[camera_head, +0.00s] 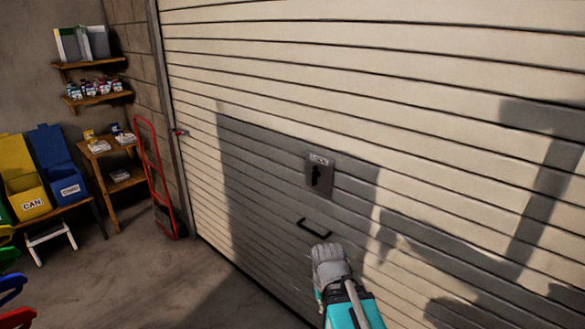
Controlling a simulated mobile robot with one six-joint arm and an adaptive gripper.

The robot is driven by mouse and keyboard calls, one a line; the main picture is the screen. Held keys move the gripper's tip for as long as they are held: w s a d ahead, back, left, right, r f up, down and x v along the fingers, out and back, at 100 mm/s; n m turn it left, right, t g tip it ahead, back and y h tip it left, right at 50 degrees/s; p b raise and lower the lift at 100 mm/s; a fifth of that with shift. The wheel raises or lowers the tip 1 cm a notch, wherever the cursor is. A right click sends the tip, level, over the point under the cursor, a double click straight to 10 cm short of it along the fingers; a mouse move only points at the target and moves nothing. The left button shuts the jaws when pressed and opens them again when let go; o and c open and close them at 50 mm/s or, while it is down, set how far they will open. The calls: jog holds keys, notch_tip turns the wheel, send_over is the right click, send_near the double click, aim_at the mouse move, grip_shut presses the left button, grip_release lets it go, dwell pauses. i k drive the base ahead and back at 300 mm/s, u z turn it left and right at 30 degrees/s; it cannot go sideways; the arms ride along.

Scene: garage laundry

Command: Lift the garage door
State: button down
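The garage door (420,135) is a wide cream door of horizontal slats filling the middle and right of the view. Its lower edge meets the floor at the left end. A dark handle (314,228) sits low on the door, below a grey lock plate (319,176) marked LOCK with a black keyhole shape. My gripper (326,250) is just below and right of the handle and looks apart from it, though depth is hard to judge. I see its grey back; its fingers are hidden or too small to tell.
A red hand truck (154,180) stands by the door's left edge. Left of it are a wooden table (98,150), wall shelves (95,98), a yellow CAN bin (27,195) and a blue bin (66,185). The concrete floor (140,270) before the door is clear.

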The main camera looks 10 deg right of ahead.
aim_at(445, 139)
jog(key=u, duration=0.05)
jog(key=i, duration=0.95)
jog(key=z, duration=0.05)
